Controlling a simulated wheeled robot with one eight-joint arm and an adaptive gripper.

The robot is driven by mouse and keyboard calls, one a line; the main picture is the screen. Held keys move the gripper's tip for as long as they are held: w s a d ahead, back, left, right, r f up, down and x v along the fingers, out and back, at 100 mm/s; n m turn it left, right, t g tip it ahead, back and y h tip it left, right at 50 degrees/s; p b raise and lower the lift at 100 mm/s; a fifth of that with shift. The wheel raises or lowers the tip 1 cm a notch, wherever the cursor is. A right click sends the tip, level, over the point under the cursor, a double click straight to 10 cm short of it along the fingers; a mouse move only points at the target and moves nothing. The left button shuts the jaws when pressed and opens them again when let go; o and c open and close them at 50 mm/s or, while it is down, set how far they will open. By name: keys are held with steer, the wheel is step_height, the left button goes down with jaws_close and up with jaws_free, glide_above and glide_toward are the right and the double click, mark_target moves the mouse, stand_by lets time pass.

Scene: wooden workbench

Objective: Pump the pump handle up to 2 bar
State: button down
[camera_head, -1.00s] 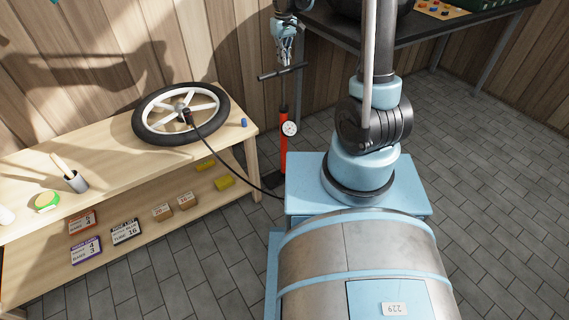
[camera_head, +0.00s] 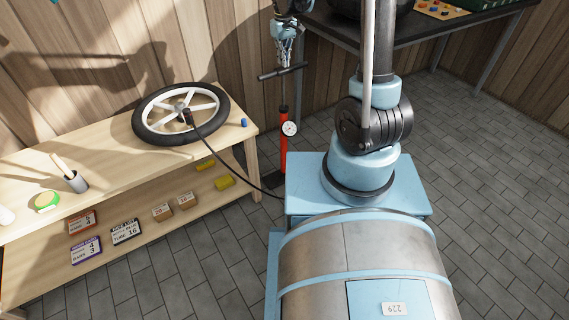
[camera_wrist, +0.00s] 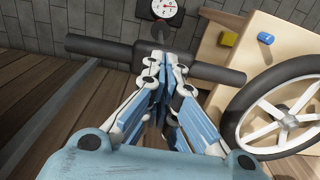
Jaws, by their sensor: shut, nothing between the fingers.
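The floor pump has an orange-red barrel (camera_head: 283,140) and stands on the floor by the bench's right end. Its dark T-shaped pump handle (camera_head: 268,76) is raised on the rod. The handle also crosses the wrist view (camera_wrist: 215,73), its middle hidden behind my fingers. My gripper (camera_head: 286,62) is pointing down, shut and empty, just above the middle of the handle; it also shows in the wrist view (camera_wrist: 163,62). I cannot tell whether the tips touch the bar. The round white gauge (camera_head: 289,128) is too small to read; it also shows, cut off, in the wrist view (camera_wrist: 164,8).
A black hose (camera_head: 233,167) runs from the wheel (camera_head: 153,132) on the wooden bench (camera_head: 110,165) down towards the pump. Labelled boxes and yellow pieces lie on the lower shelf. A dark table (camera_head: 430,40) stands at the back right. The tiled floor at right is clear.

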glide_above(284, 108)
steer(key=shift+f, duration=8)
steer(key=shift+r, duration=8.35)
steer(key=shift+s+d+r, duration=0.15)
steer(key=shift+d+r, duration=0.05)
steer(key=s+d+r+m+t, duration=0.1)
steer(key=s+d+r+m, duration=0.1)
steer(key=s+d+r, duration=0.4)
steer(key=s+d+r+m, duration=0.1)
steer(key=s+d+r, duration=0.1)
steer(key=s+d, duration=0.65)
steer(key=s+d+f+m, duration=0.1)
steer(key=s+d+f, duration=0.1)
steer(key=s, duration=0.6)
steer(key=s+d+f+m+t, duration=0.1)
steer(key=s+d+f+m, duration=0.1)
steer(key=s, duration=0.7)
steer(key=shift+d+f+m, duration=0.3)
steer(key=shift+d+f, duration=0.2)
steer(key=shift+d, duration=0.85)
